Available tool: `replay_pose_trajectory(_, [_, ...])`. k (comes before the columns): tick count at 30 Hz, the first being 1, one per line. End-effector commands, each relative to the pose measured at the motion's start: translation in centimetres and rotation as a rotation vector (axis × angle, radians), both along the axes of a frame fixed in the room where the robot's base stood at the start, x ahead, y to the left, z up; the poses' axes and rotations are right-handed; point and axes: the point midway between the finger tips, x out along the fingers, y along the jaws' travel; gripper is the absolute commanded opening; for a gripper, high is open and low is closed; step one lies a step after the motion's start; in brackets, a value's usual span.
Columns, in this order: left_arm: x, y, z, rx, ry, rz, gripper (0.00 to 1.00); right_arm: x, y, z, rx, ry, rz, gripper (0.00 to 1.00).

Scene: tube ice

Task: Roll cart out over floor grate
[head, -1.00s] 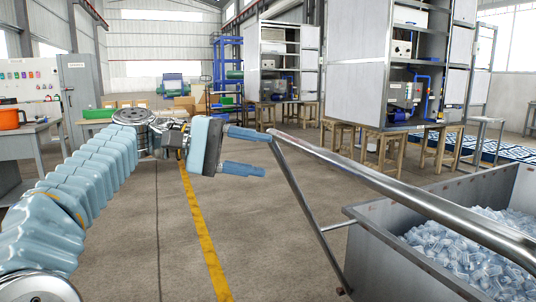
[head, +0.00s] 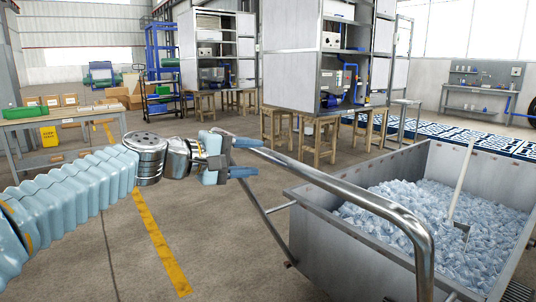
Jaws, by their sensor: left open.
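The cart (head: 300,212) is a grey metal bin at the right, heaped with clear tube ice (head: 400,215). A shovel (head: 461,185) with a pale shaft stands in the ice. The cart's bent steel push handle (head: 350,192) reaches from the bin toward the left and front. My left gripper (head: 250,157) is open at the far left end of the handle, its two blue fingers above and below the bar's corner. Whether they touch the bar I cannot tell. The floor grate (head: 425,131) is a blue-framed strip behind the cart. My right gripper is not in view.
Metal machine cabinets (head: 290,60) on wooden stools (head: 320,140) stand behind the cart. A table (head: 60,117) with a green bin is at the left, and a workbench (head: 478,97) is at the far right. Concrete floor with a yellow line (head: 160,240) is open at front left.

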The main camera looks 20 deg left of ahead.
Motion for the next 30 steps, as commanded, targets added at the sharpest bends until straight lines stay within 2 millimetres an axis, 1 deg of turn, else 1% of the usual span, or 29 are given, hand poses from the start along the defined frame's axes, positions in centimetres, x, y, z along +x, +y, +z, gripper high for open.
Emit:
replay_pose_trajectory(1, [0.9,-0.8,-0.2,0.000,0.003,-0.003,0.52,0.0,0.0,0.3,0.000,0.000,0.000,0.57])
replay_pose_trajectory(3, [2.0,-1.6,-0.4,-0.002,0.001,-0.002,0.52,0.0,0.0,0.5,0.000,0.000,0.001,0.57])
replay_pose_trajectory(6, [3.3,-2.6,-0.7,-0.001,0.001,-0.002,0.52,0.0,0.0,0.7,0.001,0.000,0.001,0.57])
replay_pose_trajectory(9, [4.1,-3.2,-1.0,0.000,0.000,-0.001,0.52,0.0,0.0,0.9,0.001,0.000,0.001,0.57])
replay_pose_trajectory(13, [4.6,-3.6,-1.1,-0.001,-0.001,0.000,0.52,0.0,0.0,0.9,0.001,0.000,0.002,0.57])
replay_pose_trajectory(20, [4.7,-3.7,-1.1,0.000,-0.001,0.001,0.52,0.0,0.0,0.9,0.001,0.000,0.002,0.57])
replay_pose_trajectory(21, [4.7,-3.7,-1.1,-0.001,-0.001,0.000,0.51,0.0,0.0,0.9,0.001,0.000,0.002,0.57])
replay_pose_trajectory(29, [4.7,-3.6,-1.1,-0.001,-0.001,0.000,0.11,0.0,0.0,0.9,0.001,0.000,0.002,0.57])
replay_pose_trajectory(30, [4.7,-3.6,-1.1,-0.001,-0.001,0.000,0.05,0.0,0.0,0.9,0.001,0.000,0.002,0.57])
